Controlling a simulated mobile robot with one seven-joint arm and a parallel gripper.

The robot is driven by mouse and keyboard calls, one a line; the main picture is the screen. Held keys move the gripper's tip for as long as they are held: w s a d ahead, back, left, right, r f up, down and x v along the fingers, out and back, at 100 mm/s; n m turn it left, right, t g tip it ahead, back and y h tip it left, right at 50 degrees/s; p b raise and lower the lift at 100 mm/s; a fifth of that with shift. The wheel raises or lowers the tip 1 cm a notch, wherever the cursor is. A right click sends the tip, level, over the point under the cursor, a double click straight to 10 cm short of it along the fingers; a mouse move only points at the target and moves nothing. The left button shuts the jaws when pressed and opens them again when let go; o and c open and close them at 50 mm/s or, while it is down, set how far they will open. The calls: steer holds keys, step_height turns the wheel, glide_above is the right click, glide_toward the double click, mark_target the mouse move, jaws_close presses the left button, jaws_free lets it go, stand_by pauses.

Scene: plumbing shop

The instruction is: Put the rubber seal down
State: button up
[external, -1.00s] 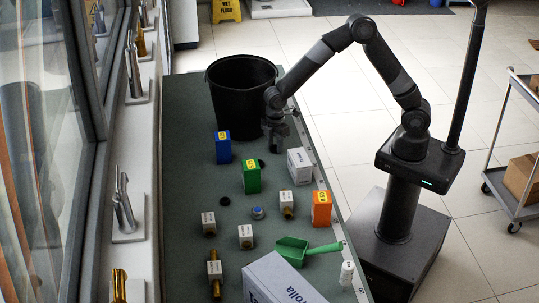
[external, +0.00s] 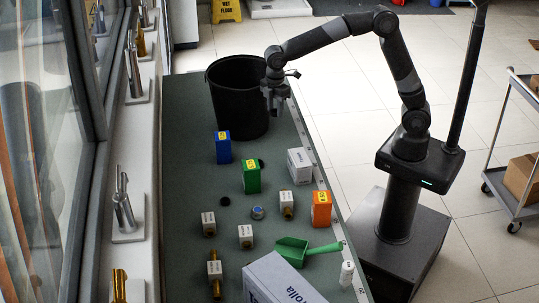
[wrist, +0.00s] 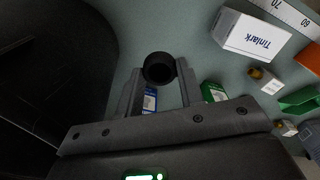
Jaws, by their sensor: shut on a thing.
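The rubber seal (wrist: 158,68) is a black ring between the fingertips of my gripper (wrist: 158,82) in the wrist view. The fingers are shut on its two sides. In the external view my gripper (external: 275,108) points down, raised above the green bench top (external: 185,130), next to the black bucket. The seal is too dark and small to make out there.
The black bucket (external: 225,105) stands close left of my gripper. A blue box (external: 223,148), green box (external: 251,177), white box (external: 300,165) and orange box (external: 321,208) stand nearer the camera, with several brass fittings and a green scoop (external: 291,248). Bench beside the bucket is clear.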

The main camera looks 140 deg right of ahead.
step_height(320, 180, up, 16)
steer(key=s+d, duration=0.2)
steer(key=d, duration=1.7)
steer(key=shift+m, duration=0.4)
step_height(320, 180, down, 32)
steer(key=shift+s+a, duration=0.1)
steer(key=o, duration=1)
steer(key=shift+f, duration=0.15)
steer(key=shift+c, duration=0.2)
step_height(320, 180, up, 12)
steer(key=shift+r, duration=0.2)
